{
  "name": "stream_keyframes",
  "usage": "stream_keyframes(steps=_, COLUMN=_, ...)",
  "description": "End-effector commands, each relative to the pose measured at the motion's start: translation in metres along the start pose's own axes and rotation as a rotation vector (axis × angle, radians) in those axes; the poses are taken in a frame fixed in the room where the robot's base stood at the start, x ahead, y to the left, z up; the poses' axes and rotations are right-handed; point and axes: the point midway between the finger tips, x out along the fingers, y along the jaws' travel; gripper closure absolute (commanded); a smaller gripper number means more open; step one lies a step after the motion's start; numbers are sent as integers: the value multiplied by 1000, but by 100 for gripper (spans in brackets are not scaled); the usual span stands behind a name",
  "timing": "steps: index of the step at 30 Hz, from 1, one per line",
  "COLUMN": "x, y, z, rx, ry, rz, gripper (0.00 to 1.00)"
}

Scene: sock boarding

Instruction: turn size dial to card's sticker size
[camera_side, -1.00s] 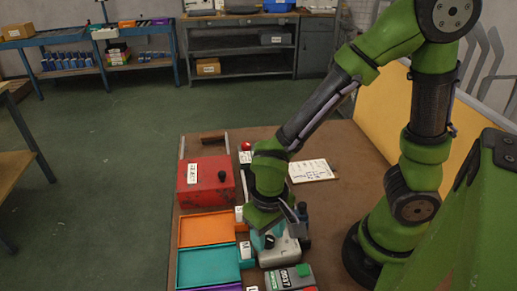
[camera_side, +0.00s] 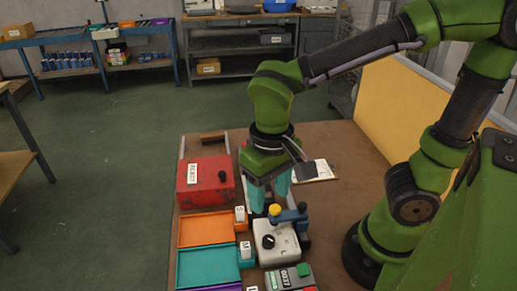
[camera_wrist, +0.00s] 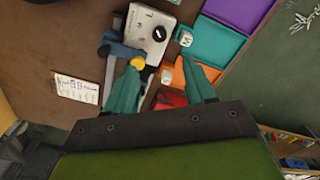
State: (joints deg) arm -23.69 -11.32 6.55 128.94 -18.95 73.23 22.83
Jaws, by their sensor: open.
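The size dial is a black knob (camera_side: 268,241) on a white box (camera_side: 283,252); an L shows on the box near it. In the wrist view the knob (camera_wrist: 159,34) sits on the box's top with small letters around it; its exact pointing is too small to tell. A white card (camera_side: 318,170) lies flat on the table behind; it also shows in the wrist view (camera_wrist: 78,87), its writing and sticker unreadable. My gripper (camera_side: 270,200) hangs fingers down behind the box, above the table, apart from the knob. Its teal fingers (camera_wrist: 163,78) are spread and empty.
A blue fixture with a yellow knob (camera_side: 274,209) stands at the box's far side, close to my fingers. A red reject box (camera_side: 207,183), orange tray (camera_side: 206,229) and teal tray (camera_side: 208,265) lie left. A grey device with a green button (camera_side: 303,269) stands in front.

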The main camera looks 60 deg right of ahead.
Motion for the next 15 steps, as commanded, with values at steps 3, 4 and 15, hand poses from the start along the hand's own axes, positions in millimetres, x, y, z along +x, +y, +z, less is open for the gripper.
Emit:
stream_keyframes(steps=3, x=-21, y=0, z=0, rx=1, ry=3, rz=-2, gripper=46)
stream_keyframes(steps=4, x=-25, y=0, z=-1, rx=1, ry=3, rz=-2, gripper=46)
stream_keyframes(steps=15, x=-40, y=0, z=0, rx=1, ry=-1, rz=1, gripper=46)
